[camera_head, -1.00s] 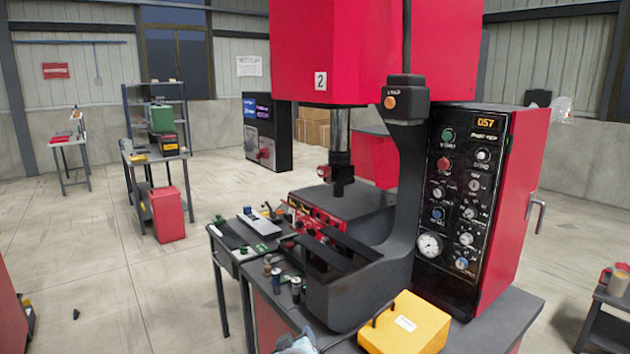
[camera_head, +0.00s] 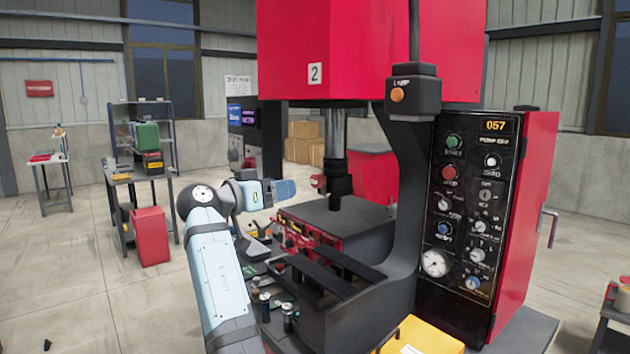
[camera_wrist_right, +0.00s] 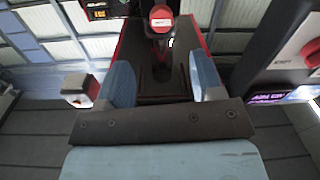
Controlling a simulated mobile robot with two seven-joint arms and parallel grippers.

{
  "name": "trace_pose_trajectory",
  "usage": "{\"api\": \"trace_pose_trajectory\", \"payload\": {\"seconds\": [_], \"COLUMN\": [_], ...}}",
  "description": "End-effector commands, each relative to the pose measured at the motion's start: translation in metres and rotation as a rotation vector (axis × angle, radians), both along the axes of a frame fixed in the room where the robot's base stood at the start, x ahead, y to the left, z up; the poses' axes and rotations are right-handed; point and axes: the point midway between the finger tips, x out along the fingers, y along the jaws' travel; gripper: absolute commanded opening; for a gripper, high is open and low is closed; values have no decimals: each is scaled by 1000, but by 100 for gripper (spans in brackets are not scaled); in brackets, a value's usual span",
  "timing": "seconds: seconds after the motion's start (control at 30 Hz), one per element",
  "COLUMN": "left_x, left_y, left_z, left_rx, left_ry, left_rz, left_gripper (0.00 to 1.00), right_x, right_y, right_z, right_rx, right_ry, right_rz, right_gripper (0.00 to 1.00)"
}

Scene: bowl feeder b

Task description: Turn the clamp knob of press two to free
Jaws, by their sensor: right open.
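Press two is the tall red machine with the "2" label (camera_head: 315,74), in the middle of the head view. A small red knob (camera_head: 318,182) sticks out left of its dark ram; I take it for the clamp knob. My right gripper (camera_head: 284,190) is left of this knob, apart from it. In the right wrist view my right gripper (camera_wrist_right: 163,80) shows two blue fingers spread apart with nothing held. A red knob (camera_wrist_right: 160,18) on a dark stem is ahead between them, near the top edge. Its turn position cannot be read. My left gripper is out of view.
The control panel (camera_head: 463,205) with buttons and dials stands right of the press. A yellow box (camera_head: 425,338) is at the front edge. The press's dark curved frame (camera_head: 408,170) stands right of the knob. Shelving (camera_head: 142,135) and a red bin (camera_head: 151,236) stand at left, with open floor.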

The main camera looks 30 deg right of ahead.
Motion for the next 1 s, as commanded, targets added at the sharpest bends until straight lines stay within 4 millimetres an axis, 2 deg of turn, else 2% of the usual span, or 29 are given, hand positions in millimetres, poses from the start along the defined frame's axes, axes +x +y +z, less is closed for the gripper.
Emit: {"api": "trace_pose_trajectory", "payload": {"seconds": [0.1, 0.3, 0.5, 0.7, 0.93, 0.97, 1.0], "left_x": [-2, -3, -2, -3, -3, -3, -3], "left_y": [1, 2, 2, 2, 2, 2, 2], "left_z": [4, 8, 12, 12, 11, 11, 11], "left_rx": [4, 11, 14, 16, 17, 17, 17], "left_ry": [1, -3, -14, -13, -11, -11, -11], "left_rz": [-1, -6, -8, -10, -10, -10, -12], "left_gripper": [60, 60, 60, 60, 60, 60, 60], "right_x": [2, 7, 11, 12, 12, 12, 12], "right_y": [-28, -69, -96, -106, -106, -106, -106], "right_z": [2, 2, 1, 0, 0, 0, 0], "right_rx": [-1, 0, -1, -1, -1, -1, -1], "right_ry": [1, 2, 3, 2, 2, 2, 2], "right_rz": [-3, -1, 1, 2, 3, 3, 3], "right_gripper": [61, 61, 61, 61, 61, 56, 47]}}
